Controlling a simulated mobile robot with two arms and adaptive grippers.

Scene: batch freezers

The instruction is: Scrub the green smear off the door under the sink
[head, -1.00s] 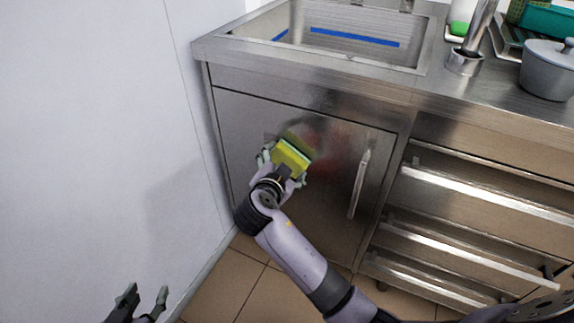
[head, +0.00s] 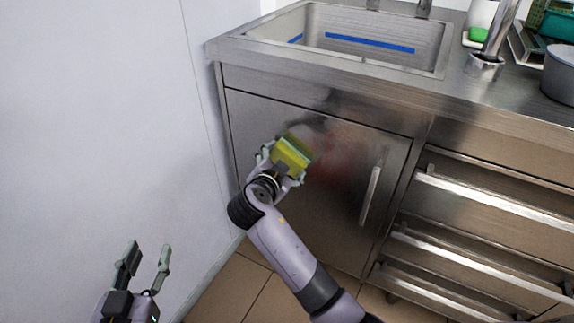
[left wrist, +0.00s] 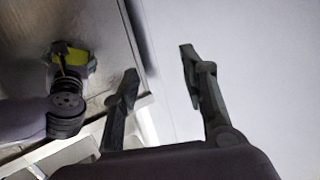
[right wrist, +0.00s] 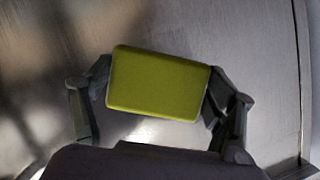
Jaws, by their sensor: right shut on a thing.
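The steel door (head: 325,205) under the sink (head: 340,55) is closed, with a vertical bar handle (head: 370,196) at its right. My right gripper (head: 282,165) is shut on a yellow-green sponge (head: 291,155) and holds it at the upper left part of the door. The sponge also fills the middle of the right wrist view (right wrist: 158,82), between both fingers. I cannot tell whether it touches the door. No clear green smear shows; the door around the sponge has dark and reddish blurred patches. My left gripper (head: 147,262) is open and empty at the lower left, also in the left wrist view (left wrist: 158,85).
A white wall (head: 110,120) stands close on the left. Steel drawers with long bar handles (head: 490,205) are to the right of the door. A faucet (head: 492,50) and a grey pot (head: 560,72) stand on the counter. Tiled floor (head: 235,290) lies below.

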